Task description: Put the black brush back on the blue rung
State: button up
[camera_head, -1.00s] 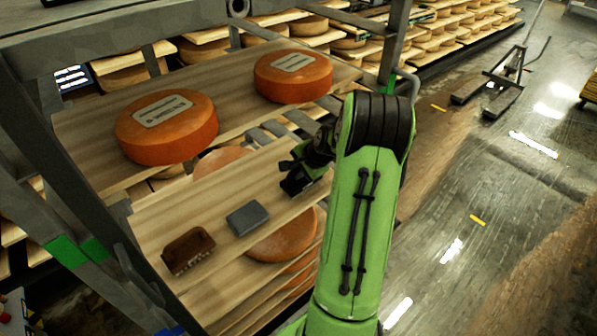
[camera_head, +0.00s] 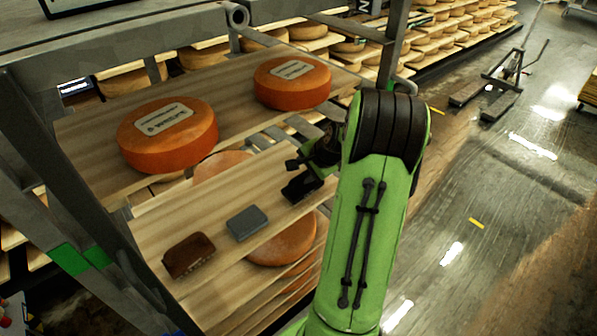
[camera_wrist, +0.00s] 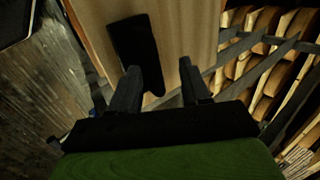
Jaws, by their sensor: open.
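The black brush (camera_wrist: 135,50) lies on a wooden board in the wrist view, a long dark block ahead of my fingers. My gripper (camera_wrist: 158,72) is open and empty. Its left finger overlaps the brush's near end in the picture; I cannot tell whether they touch. In the head view my gripper (camera_head: 298,176) is low over the right part of the lower board, where dark fingers and brush are hard to separate. I cannot make out a blue rung clearly in either current view.
The lower board (camera_head: 190,222) also bears a grey block (camera_head: 246,223) and a brown brush (camera_head: 188,255). Two orange cheese wheels (camera_head: 167,134) (camera_head: 291,82) sit on the upper board. A metal rack post (camera_head: 395,45) stands behind my arm. Open floor (camera_head: 500,230) lies right.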

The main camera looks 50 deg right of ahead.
jog(key=p+v, duration=0.1)
jog(key=v, duration=0.6)
jog(key=shift+r, duration=0.15)
